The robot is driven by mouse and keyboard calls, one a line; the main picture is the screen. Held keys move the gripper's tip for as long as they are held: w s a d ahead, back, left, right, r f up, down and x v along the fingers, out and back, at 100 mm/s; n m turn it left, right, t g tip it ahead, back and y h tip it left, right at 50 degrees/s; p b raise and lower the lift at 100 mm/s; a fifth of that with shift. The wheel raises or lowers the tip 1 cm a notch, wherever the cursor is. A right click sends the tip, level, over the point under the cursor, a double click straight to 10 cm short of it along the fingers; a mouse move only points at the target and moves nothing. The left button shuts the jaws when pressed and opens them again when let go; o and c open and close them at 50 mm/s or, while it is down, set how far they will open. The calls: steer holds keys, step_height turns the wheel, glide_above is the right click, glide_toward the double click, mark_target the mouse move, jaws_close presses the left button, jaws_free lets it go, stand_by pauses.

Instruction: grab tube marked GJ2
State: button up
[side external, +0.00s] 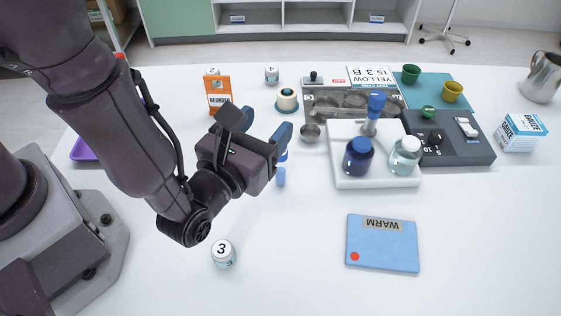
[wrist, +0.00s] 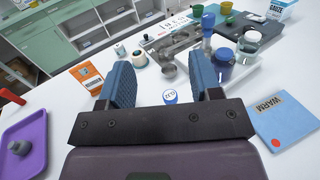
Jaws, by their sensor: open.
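A small tube with a blue rim and a white top (wrist: 170,96) stands on the table; its lettering looks like GJ2, though small. In the wrist view it is low between my fingers, just beyond the gripper's crossbar, which hides its lower part. In the side view a blue piece (side external: 280,177), apparently this tube, shows just below and right of my gripper. My gripper (side external: 271,118) is open and empty, its blue-grey fingers apart. It also shows in the wrist view (wrist: 161,80). I cannot tell whether either finger touches the tube.
An orange box (side external: 219,95) and a cream-and-teal jar (side external: 287,100) stand behind my gripper. A white stand (side external: 378,181) with blue and clear bottles is to the right. A pot marked 3 (side external: 223,253) and a blue WARM pad (side external: 382,248) lie in front, with clear table between.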

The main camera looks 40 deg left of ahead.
mark_target(280, 168)
step_height(280, 168, down, 12)
steer(key=shift+r, duration=0.15)
steer(key=shift+w+f, duration=0.2)
steer(key=shift+w+a, duration=0.2)
steer(key=shift+w, duration=0.2)
steer(key=shift+x, duration=3.15)
steer(key=shift+r, duration=0.1)
steer(key=c, duration=1)
